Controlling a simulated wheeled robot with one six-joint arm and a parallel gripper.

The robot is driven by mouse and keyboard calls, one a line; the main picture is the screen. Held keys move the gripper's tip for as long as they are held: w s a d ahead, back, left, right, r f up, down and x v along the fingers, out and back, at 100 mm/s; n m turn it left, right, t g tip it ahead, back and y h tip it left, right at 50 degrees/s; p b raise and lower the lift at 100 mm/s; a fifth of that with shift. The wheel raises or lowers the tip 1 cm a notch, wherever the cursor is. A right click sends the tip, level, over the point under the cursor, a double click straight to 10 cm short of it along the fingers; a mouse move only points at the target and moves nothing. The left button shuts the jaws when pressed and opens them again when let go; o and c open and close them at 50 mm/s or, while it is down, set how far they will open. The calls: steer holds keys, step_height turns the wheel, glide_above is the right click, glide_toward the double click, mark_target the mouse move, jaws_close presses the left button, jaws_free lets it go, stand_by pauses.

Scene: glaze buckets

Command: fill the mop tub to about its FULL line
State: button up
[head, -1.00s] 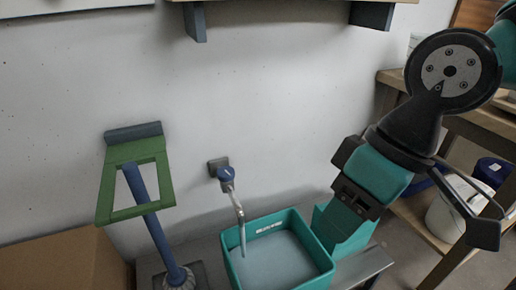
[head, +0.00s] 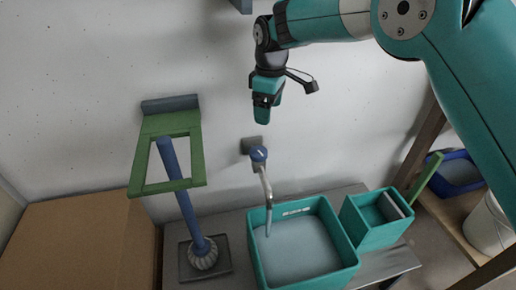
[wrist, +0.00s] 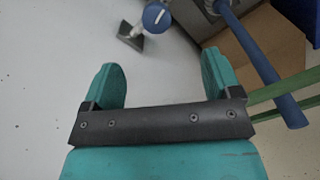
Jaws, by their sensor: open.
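The teal mop tub (head: 352,262) stands on the grey bench below the wall tap and holds greyish water (head: 300,250). A white label with dark marks (head: 296,211) shows on its inner back wall, above the water; its writing is too small to read. The tap has a blue knob (head: 259,153) and a bent metal spout (head: 265,185) over the tub. A thin pale stream appears to run from the spout into the water. My gripper (head: 262,112) is open and empty above the knob, apart from it. The wrist view shows the knob (wrist: 156,17) beyond the fingers (wrist: 163,82).
A smaller teal container (head: 372,238) stands right of the tub. A blue-handled mop (head: 178,190) stands left, by a green frame (head: 165,122) on the wall. A cardboard box (head: 80,245) is at far left. A wooden shelf at right holds a blue tub (head: 460,172) and white bucket (head: 488,228).

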mark_target(259, 151)
steer(key=shift+n, duration=0.4)
steer(key=f, duration=0.5)
steer(key=w+a+f, duration=0.1)
steer(key=f, duration=0.4)
steer(key=a+f+b, duration=0.1)
steer(key=f, duration=0.5)
steer(key=shift+w+a, duration=0.25)
steer(key=shift+w, duration=0.15)
steer(key=shift+r, duration=0.1)
steer(key=c, duration=0.9)
